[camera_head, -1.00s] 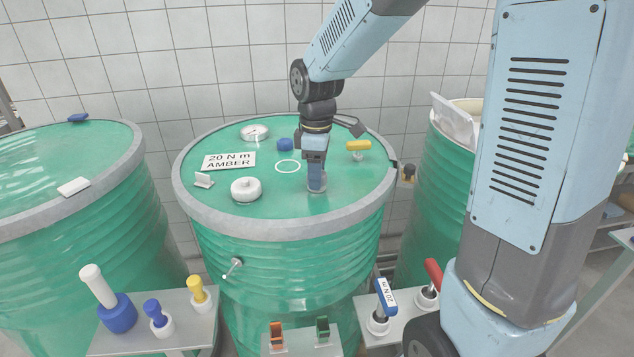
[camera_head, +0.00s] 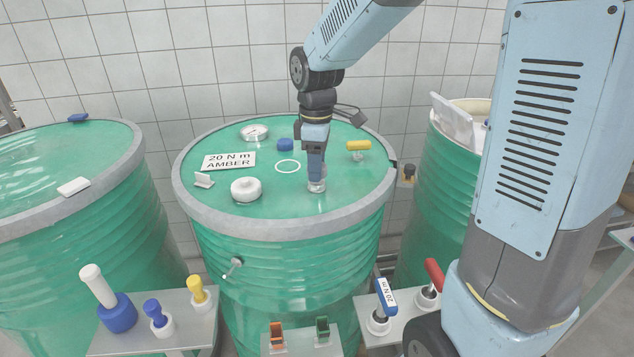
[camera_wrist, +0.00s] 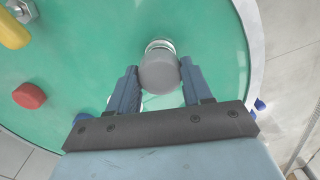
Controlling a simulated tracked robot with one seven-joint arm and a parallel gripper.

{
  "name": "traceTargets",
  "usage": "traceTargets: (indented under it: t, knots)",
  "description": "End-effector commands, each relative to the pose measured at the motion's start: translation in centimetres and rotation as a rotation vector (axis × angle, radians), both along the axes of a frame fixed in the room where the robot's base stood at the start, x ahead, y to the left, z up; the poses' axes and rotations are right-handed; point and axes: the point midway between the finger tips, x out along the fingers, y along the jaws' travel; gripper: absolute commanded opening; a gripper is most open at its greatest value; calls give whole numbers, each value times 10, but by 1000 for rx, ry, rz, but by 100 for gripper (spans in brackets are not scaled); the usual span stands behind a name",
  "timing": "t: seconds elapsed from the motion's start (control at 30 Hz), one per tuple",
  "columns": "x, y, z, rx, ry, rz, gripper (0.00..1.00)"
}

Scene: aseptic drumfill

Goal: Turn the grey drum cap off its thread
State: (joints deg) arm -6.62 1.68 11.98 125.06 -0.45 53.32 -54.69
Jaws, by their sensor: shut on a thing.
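The grey drum cap (camera_wrist: 160,73) sits in the middle of the wrist view, with a pale threaded neck showing just beyond it. My gripper (camera_wrist: 157,82) has one blue finger on each side of the cap and is shut on it. In the head view my gripper (camera_head: 316,180) points down at the front right of the middle green drum's lid (camera_head: 330,213). The cap (camera_head: 317,186) is mostly hidden by the fingers there. I cannot tell from these frames whether the thread still engages.
The lid also carries a white knob (camera_head: 246,189), a yellow-handled valve (camera_head: 358,146), a blue cap (camera_head: 285,145), a gauge (camera_head: 254,132) and a sign (camera_head: 229,160). Shelves in front hold coloured tools, including a blue-handled one (camera_head: 386,297). Green drums stand left (camera_head: 70,200) and right (camera_head: 440,190).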

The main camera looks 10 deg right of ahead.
Motion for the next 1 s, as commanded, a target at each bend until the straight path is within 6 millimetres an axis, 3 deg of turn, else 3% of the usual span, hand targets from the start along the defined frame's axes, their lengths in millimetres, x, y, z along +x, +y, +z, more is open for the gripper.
traceTargets:
  t: [0.6,1.0]
  knots:
    - [0,0,25,0,-1,-1,7]
    - [0,0,27,1,-1,0,7]
